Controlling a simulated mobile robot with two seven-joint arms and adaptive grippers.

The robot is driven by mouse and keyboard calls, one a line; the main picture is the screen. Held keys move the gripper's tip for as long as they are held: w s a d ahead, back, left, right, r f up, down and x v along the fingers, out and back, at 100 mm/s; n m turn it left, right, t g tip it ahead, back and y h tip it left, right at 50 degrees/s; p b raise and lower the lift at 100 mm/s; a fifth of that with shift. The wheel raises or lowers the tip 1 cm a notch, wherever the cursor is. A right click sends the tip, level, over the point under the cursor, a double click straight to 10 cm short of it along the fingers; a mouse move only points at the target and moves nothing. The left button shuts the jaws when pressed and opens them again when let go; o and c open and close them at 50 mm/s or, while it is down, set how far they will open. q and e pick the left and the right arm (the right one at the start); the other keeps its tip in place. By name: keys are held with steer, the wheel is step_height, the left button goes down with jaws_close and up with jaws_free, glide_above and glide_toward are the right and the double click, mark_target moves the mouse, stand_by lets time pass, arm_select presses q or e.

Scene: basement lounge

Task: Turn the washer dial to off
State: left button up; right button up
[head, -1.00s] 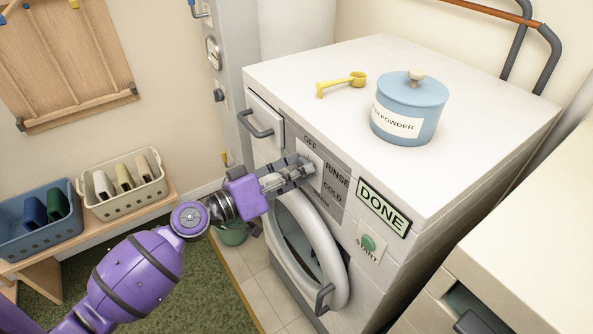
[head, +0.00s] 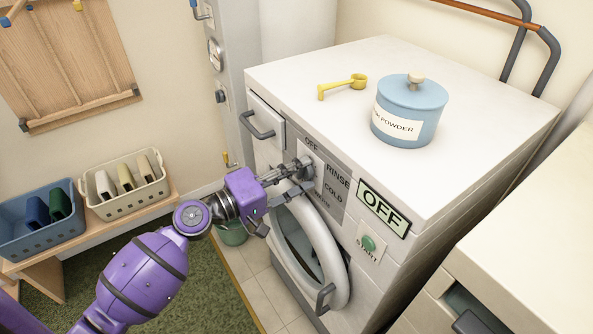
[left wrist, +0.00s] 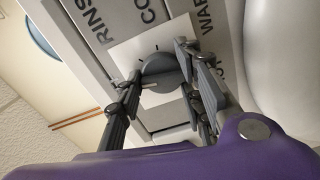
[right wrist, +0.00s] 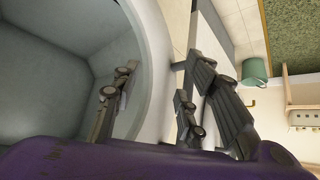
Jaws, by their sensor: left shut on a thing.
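The white washer (head: 330,80) stands at centre right in the head view, with a label panel reading OFF, RINSE, COLD and more words partly covered. Its display (head: 383,207) reads OFF. In the left wrist view the round grey dial (left wrist: 160,72) sits on a pale plate with tick marks. My left gripper (head: 302,172) is shut on the dial, one finger on each side, as the left wrist view (left wrist: 155,85) shows. The dial's pointer is hard to make out. My right gripper (right wrist: 150,92) is open, its fingers apart in front of the washer's round door area (right wrist: 150,30).
A blue powder tub (head: 408,115) and a yellow scoop (head: 343,86) rest on the washer top. A green start button (head: 368,243) is below the display. Baskets (head: 127,190) stand on a bench at left. A green bucket (right wrist: 256,72) stands on the floor.

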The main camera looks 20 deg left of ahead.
arm_select(q)
steer(key=shift+w+r+n, duration=0.1)
steer(key=shift+r+n, duration=0.45)
steer(key=shift+n, duration=0.45)
arm_select(e)
steer(key=shift+w+r, duration=0.1)
steer(key=shift+r, duration=0.2)
arm_select(q)
steer(key=shift+r, duration=0.1)
arm_select(e)
steer(key=shift+w+r, duration=0.1)
steer(key=shift+w, duration=0.25)
arm_select(q)
steer(key=o, duration=1)
steer(key=shift+f, duration=0.2)
steer(key=shift+f, duration=0.15)
arm_select(e)
steer(key=shift+s, duration=0.15)
arm_select(q)
steer(key=v, duration=1.2)
steer(key=shift+a, duration=0.1)
arm_select(e)
steer(key=shift+s, duration=0.1)
